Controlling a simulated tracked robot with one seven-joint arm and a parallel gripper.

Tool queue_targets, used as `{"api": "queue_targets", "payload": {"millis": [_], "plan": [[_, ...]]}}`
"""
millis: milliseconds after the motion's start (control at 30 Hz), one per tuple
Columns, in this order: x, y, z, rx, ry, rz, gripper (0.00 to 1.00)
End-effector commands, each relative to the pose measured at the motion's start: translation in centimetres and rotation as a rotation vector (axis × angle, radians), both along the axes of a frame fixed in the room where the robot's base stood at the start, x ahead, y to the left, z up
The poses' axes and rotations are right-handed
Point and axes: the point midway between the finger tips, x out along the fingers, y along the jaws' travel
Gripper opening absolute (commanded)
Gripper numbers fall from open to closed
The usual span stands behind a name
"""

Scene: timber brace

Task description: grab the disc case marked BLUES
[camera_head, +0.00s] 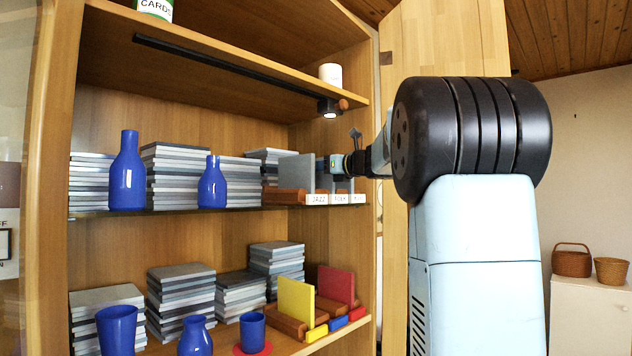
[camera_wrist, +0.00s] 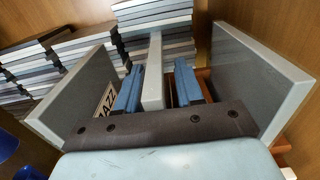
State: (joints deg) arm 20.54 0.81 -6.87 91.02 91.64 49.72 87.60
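Three small white labels show on the front of a wooden rack (camera_head: 285,196) on the upper shelf. The left label (camera_head: 317,199) reads JAZZ; the middle label (camera_head: 338,199) and right label (camera_head: 358,198) are too small to read surely, so I cannot tell which is BLUES. In the wrist view, grey cases stand upright: a left case (camera_wrist: 75,92), a middle case (camera_wrist: 154,72) and a right case (camera_wrist: 258,80). My gripper (camera_wrist: 158,88) has its blue fingers on either side of the middle case, with a gap at the right finger. It also shows in the head view (camera_head: 338,166).
Blue bottles (camera_head: 127,180) and stacks of grey cases (camera_head: 175,178) stand left of the rack. Below are a yellow case (camera_head: 296,300) and a red case (camera_head: 336,286). The cabinet's side wall is close on the right.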

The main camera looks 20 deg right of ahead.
Motion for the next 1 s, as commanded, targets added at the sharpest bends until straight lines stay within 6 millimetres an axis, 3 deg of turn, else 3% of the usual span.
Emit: {"api": "queue_targets", "payload": {"millis": [367,767,1000], "plan": [[0.0,0.0,0.0,0.000,0.000,0.000,0.00],[0.0,0.0,0.2,0.000,-0.001,0.000,0.00],[0.0,0.0,2.2,-0.001,-0.003,0.000,0.00]]}}
